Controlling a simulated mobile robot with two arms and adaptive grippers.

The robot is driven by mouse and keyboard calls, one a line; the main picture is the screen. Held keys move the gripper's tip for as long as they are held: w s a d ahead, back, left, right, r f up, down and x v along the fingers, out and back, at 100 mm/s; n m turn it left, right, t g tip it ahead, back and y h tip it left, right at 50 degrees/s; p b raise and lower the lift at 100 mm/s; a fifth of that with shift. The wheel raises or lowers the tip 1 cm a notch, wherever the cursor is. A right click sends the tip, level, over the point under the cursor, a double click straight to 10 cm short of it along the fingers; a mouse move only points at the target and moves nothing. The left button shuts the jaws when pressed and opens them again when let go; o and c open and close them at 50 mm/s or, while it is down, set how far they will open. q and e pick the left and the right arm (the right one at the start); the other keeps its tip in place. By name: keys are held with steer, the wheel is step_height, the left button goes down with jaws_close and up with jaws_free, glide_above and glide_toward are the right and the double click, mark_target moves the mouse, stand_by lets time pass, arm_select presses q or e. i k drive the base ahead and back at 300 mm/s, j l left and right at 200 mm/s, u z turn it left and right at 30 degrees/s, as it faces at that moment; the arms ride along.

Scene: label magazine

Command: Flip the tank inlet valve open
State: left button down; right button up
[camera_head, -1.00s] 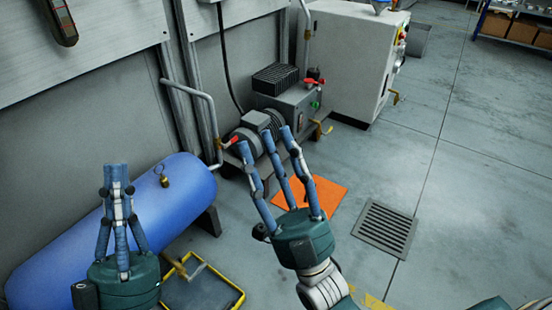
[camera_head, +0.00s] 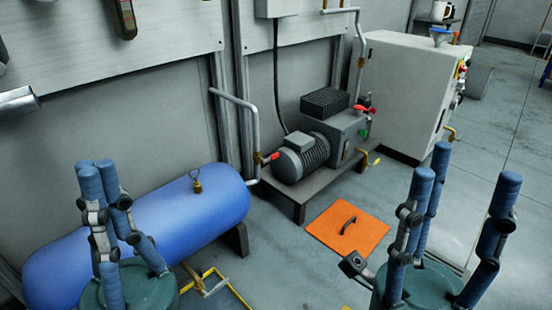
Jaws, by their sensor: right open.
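The blue tank (camera_head: 172,212) lies on its side along the wall at left. A grey pipe (camera_head: 254,125) comes down to its right end. A brass valve (camera_head: 259,160) with a small red lever (camera_head: 270,157) sits low on this pipe, between tank and motor; its exact lever angle is too small to tell. My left gripper (camera_head: 97,172) is in front of the tank, apart from the valve, its fingertips bunched close together and nothing seen between them. My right gripper (camera_head: 456,170) is at lower right with fingers spread and empty, well away from the valve.
A motor (camera_head: 302,157) and grey box with another red lever (camera_head: 365,109) stand on a low stand right of the valve. A white cabinet (camera_head: 405,92) is behind. An orange plate with a dark handle (camera_head: 340,236) lies on the floor.

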mark_target(275, 155)
steer(key=i+l, duration=0.25)
steer(key=i+l+u, duration=0.1)
steer(key=l, duration=0.4)
steer(key=i+l, duration=0.3)
steer(key=i+l+u, duration=0.1)
steer(key=i+l, duration=0.15)
steer(key=l, duration=0.2)
steer(key=i+l+u, duration=0.1)
steer(key=l, duration=0.3)
steer(key=i+l, duration=0.25)
steer(key=l, duration=0.2)
steer(key=i+l+u, duration=0.1)
steer(key=l, duration=0.3)
steer(key=i+l, duration=0.3)
steer(key=l, duration=0.15)
steer(key=k+j, duration=0.35)
steer(key=j, duration=0.15)
steer(key=i+l, duration=0.15)
